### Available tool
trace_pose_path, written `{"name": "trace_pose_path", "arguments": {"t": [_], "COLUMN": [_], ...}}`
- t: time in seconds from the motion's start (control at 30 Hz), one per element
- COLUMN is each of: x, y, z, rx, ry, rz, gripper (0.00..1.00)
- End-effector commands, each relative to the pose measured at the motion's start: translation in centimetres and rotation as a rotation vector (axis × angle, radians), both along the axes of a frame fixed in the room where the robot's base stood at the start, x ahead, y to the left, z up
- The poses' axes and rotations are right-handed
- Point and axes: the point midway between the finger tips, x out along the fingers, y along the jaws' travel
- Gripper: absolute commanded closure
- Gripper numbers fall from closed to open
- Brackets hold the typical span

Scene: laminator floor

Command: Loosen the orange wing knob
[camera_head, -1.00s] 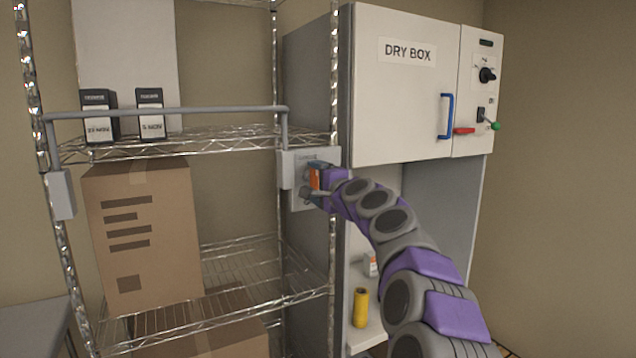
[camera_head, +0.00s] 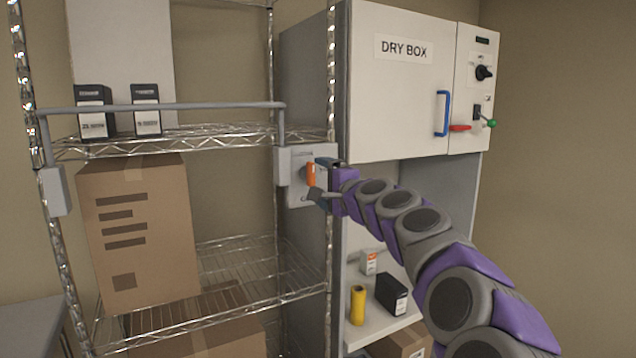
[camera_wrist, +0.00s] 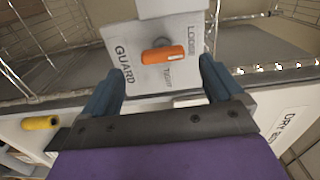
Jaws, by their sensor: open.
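The orange wing knob (camera_head: 310,174) sits on a light grey plate (camera_head: 297,193) fixed at the right post of the wire rack. In the wrist view the knob (camera_wrist: 164,54) lies crosswise on the plate (camera_wrist: 128,72), which is marked GUARD, LOOSE and TIGHT. My gripper (camera_head: 319,179) is just right of the knob in the head view. In the wrist view my gripper (camera_wrist: 160,82) is open. Its two fingers stand wide apart, with the knob ahead of and between their tips. Nothing is between the jaws, and I see no contact with the knob.
A grey guard bar (camera_head: 170,107) runs across the rack in front of two black boxes. A cardboard carton (camera_head: 140,225) stands on the lower rack shelf. The dry box (camera_head: 400,110) is at right; below it are a yellow cylinder (camera_head: 357,305) and a black box (camera_head: 391,292).

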Motion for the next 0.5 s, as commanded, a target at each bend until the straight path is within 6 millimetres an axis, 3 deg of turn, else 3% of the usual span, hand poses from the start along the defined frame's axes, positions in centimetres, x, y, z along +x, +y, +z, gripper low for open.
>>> {"name": "trace_pose_path", "arguments": {"t": [0.5], "x": [-5.5], "y": [-3.5], "z": [0.1], "rx": [0.001], "ry": [0.000], "rz": [0.003], "gripper": [0.06]}}
